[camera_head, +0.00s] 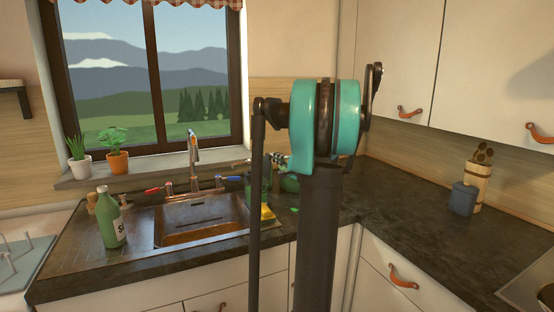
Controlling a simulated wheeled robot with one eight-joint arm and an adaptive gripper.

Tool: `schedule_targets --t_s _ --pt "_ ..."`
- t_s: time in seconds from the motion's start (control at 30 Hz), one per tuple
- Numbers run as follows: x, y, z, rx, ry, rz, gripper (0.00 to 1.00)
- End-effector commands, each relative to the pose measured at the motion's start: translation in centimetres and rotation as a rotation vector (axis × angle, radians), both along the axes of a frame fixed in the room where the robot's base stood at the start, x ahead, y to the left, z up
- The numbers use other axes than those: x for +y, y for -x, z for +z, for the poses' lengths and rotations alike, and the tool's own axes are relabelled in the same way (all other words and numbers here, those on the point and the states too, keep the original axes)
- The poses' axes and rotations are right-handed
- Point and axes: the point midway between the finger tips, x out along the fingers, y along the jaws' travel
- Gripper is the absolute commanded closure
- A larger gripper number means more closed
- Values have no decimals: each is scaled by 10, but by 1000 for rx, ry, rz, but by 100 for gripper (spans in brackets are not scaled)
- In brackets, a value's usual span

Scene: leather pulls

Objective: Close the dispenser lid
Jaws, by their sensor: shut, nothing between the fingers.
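A dark green container (257,187), which may be the dispenser, stands on the counter right of the sink. It is partly hidden behind a thin dark rod of my arm, and I cannot make out its lid or whether that is open. The far end of my arm, with my gripper (277,158), shows small behind the rod and my large teal joint, close to this container. My gripper looks shut and empty. I cannot tell whether it touches the container.
A sink (205,216) with a faucet (193,155) is set in the dark counter (425,212). A green bottle (111,220) stands left of it. A yellow sponge (267,212) lies at its right edge. A blue jar (462,199) and a utensil holder (479,180) stand right. The counter between is clear.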

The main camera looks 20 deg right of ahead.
Motion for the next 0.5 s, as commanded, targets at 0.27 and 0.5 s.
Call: schedule_targets --t_s 0.27,0.5 --pt "11 0 4 -4 110 1 100" --pt "32 1 8 -10 319 3 100"
